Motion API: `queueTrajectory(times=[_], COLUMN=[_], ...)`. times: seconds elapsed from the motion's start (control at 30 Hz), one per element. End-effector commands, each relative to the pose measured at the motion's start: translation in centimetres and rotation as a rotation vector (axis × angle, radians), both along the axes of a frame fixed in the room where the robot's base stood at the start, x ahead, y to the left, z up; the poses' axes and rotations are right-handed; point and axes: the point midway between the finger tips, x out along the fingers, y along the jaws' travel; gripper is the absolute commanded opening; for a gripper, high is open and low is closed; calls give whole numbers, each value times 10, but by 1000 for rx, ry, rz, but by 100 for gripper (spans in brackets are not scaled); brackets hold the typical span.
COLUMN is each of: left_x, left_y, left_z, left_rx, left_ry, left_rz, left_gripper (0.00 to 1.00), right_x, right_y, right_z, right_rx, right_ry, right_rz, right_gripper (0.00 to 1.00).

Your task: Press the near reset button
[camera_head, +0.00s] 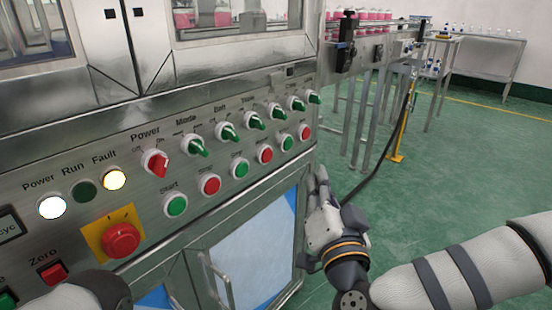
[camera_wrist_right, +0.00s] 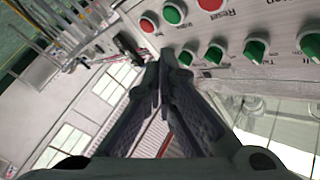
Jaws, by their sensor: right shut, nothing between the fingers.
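The steel machine's sloping panel (camera_head: 130,225) carries a row of green and red push buttons. A red button (camera_head: 264,153) sits in the right half of the row, with a green button (camera_head: 286,141) and a red button (camera_head: 304,131) further right. In the wrist view a red button (camera_wrist_right: 210,4) at the top edge has a "Reset" label beside it; a green button (camera_wrist_right: 172,14) and another red button (camera_wrist_right: 149,22) are near the fingertips. My right gripper (camera_head: 321,180) is shut and empty, just right of the panel's end. My left gripper is out of view.
Green selector knobs (camera_head: 228,132) and a red power knob (camera_head: 155,162) stick out above the buttons. A red emergency stop (camera_head: 121,239) is on a yellow plate at lower left. A conveyor (camera_head: 365,32) stands behind. Green floor (camera_head: 450,170) lies open at right.

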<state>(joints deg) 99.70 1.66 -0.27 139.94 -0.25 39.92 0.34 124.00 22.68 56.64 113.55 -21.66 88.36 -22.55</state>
Motion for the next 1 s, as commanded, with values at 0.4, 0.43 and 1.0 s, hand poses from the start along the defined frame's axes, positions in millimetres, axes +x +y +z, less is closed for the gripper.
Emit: queueTrajectory(times=[0.4, 0.43, 1.0], left_x=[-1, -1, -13], left_y=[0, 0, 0], left_z=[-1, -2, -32], left_rx=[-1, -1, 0], left_ry=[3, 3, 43], left_rz=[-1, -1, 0], left_gripper=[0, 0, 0], right_x=[4, 4, 45], right_y=[-4, -4, 54], right_z=[9, 8, 5], right_rx=[10, 10, 7], right_ry=[-25, -24, -22], right_rz=[-19, -19, -17], right_gripper=[0, 0, 0])
